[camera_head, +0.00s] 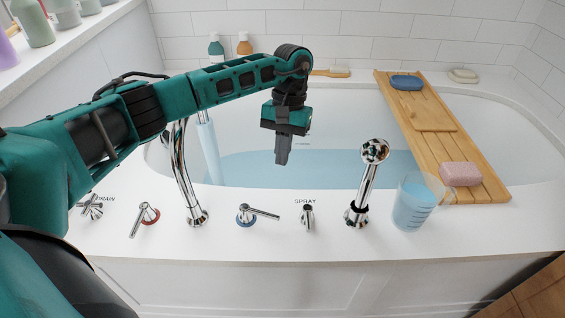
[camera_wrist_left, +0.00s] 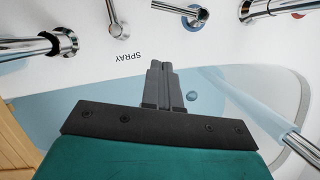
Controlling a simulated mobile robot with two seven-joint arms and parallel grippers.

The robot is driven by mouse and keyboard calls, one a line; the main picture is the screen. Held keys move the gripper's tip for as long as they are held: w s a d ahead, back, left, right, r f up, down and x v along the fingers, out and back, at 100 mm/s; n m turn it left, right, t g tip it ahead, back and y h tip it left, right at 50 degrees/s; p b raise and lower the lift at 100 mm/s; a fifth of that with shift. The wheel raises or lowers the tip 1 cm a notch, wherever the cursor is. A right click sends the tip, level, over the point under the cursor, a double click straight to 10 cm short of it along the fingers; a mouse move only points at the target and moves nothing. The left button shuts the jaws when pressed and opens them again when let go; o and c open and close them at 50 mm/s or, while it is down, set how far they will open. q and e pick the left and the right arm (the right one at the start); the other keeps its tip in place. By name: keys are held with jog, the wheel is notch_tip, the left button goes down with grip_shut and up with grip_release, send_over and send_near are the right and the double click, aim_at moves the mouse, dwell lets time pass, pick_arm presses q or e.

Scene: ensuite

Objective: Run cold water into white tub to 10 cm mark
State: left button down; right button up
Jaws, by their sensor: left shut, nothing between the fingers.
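The white tub (camera_head: 480,125) holds pale blue water (camera_head: 335,168) in its lower part. A stream of water (camera_head: 208,145) falls from the tall chrome spout (camera_head: 181,170); the stream also shows in the left wrist view (camera_wrist_left: 250,105). The blue-ringed cold lever (camera_head: 262,212) points right, and the red-ringed hot lever (camera_head: 141,219) points toward the front. My left gripper (camera_head: 282,158) is shut and empty, pointing down over the tub, behind the cold lever and apart from it. In the left wrist view its fingers (camera_wrist_left: 158,70) are together. I cannot read a 10 cm mark.
On the deck are the drain knob (camera_head: 93,208), spray knob (camera_head: 307,216), hand shower (camera_head: 370,165) and a cup of blue liquid (camera_head: 413,208).

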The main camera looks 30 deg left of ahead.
pick_arm(q)
jog(key=b+x, duration=0.1)
jog(key=x, duration=0.7)
jog(key=shift+s+d+f, duration=0.1)
jog(key=shift+s+d, duration=0.1)
jog(key=shift+s, duration=0.75)
jog(key=shift+s+d+f, duration=0.1)
jog(key=shift+s, duration=0.35)
jog(key=shift+s+d+f, duration=0.1)
jog(key=shift+s+d, duration=0.05)
jog(key=shift+s, duration=0.35)
